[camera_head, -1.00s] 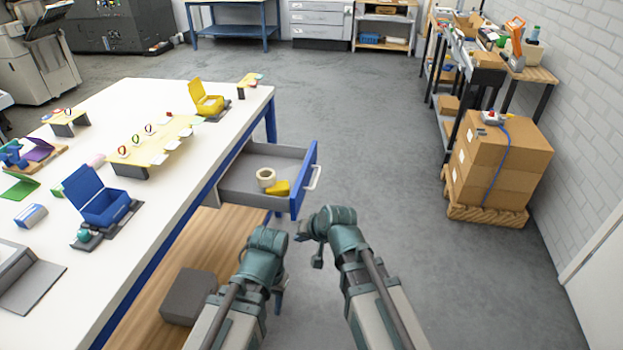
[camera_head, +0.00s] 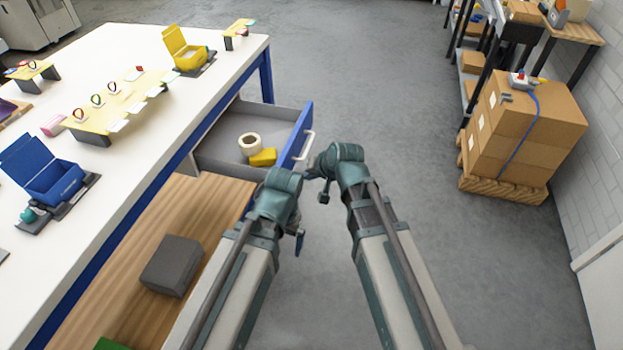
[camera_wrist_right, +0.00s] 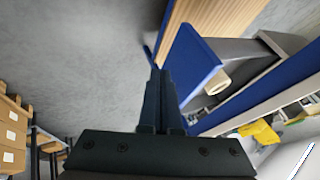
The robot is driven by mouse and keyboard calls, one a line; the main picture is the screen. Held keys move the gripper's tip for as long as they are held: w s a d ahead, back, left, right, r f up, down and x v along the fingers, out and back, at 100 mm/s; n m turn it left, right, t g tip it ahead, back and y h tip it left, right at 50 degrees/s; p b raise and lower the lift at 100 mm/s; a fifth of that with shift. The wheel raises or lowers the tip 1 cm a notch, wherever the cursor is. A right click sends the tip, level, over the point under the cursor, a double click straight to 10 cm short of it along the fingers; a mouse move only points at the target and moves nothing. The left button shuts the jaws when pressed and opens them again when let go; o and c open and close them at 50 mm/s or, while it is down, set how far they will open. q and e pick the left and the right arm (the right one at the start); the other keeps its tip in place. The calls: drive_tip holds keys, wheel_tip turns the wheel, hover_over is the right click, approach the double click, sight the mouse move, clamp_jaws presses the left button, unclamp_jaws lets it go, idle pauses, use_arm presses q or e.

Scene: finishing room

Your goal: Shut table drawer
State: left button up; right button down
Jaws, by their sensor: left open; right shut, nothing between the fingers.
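The table drawer (camera_head: 215,160) stands pulled out from the long side of the white table (camera_head: 150,130). It has a grey tray, a blue front panel (camera_head: 297,130) and a pale handle (camera_head: 305,146). A tape roll (camera_head: 250,143) and a yellow block (camera_head: 263,157) lie inside. My right gripper (camera_head: 311,173) is shut and empty, close to the outer side of the drawer front. In the right wrist view its fingers (camera_wrist_right: 160,80) are beside the blue front panel (camera_wrist_right: 192,66); I cannot tell whether they touch. My left gripper (camera_head: 299,242) is open, hanging below and in front of the drawer, its fingers mostly hidden.
A wooden lower shelf (camera_head: 130,245) under the table carries a grey box (camera_head: 172,265). Blue and yellow open boxes and small stands are on the tabletop. Cardboard boxes (camera_head: 525,120) on a pallet stand at the right by the wall. The floor between is clear.

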use_arm(q)
drive_tip(key=shift+f+b, duration=1.7)
drive_tip(key=shift+f, duration=0.55)
use_arm(e)
drive_tip(key=w+a+f, duration=0.4)
drive_tip(key=a, duration=0.1)
drive_tip(key=shift+a+f, duration=0.25)
drive_tip(key=shift+a, duration=0.05)
drive_tip(key=shift+w, duration=0.1)
